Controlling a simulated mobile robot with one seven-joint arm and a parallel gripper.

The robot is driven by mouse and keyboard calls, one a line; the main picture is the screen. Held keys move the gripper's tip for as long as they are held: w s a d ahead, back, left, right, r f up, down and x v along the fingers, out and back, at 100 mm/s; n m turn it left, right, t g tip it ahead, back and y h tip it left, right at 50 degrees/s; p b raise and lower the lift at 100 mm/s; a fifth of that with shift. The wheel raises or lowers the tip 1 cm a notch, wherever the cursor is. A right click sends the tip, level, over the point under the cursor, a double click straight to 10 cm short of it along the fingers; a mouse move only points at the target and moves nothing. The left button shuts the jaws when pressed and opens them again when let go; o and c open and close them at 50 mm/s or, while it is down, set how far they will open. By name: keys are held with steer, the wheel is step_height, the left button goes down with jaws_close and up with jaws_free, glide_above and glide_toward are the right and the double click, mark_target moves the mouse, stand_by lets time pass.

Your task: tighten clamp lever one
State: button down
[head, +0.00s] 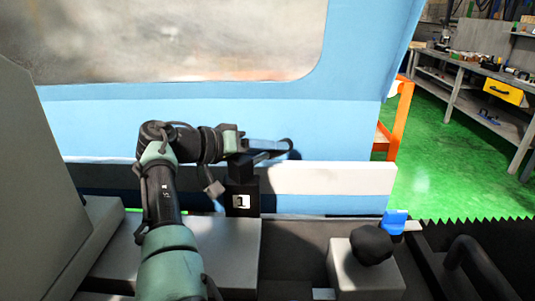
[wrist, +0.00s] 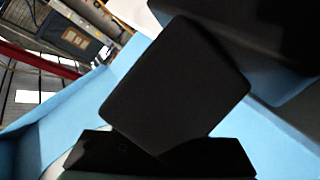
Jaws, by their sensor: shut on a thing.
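My gripper (head: 238,166) is in the middle of the head view, at the end of my bent arm, just above a black block with a white-marked face (head: 241,201). It is shut on a dark part, which I take to be clamp lever one. A dark, bluish bar with a rounded black end (head: 288,146) reaches right from beside the gripper; I cannot tell whether it belongs to the lever. In the wrist view a large dark, round-cornered piece (wrist: 178,85) fills the middle, above the dark gripper edge (wrist: 165,155). The contact itself is hidden.
A light blue machine panel with a window (head: 330,115) stands close behind. To the right are a black knob (head: 372,245) on a grey block and a small blue piece (head: 394,221). A workbench (head: 470,70) stands beyond open green floor.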

steer(key=shift+s+d+m+g+h+b, duration=0.15)
steer(key=shift+m+g+h+b, duration=0.15)
steer(key=shift+m+g+b, duration=0.1)
stand_by(0.4)
steer(key=c, duration=0.6)
jaws_free()
steer(key=shift+o, duration=0.2)
step_height(320, 180, up, 10)
steer(key=p, duration=0.2)
steer(key=shift+p, duration=0.3)
steer(key=shift+c, duration=0.2)
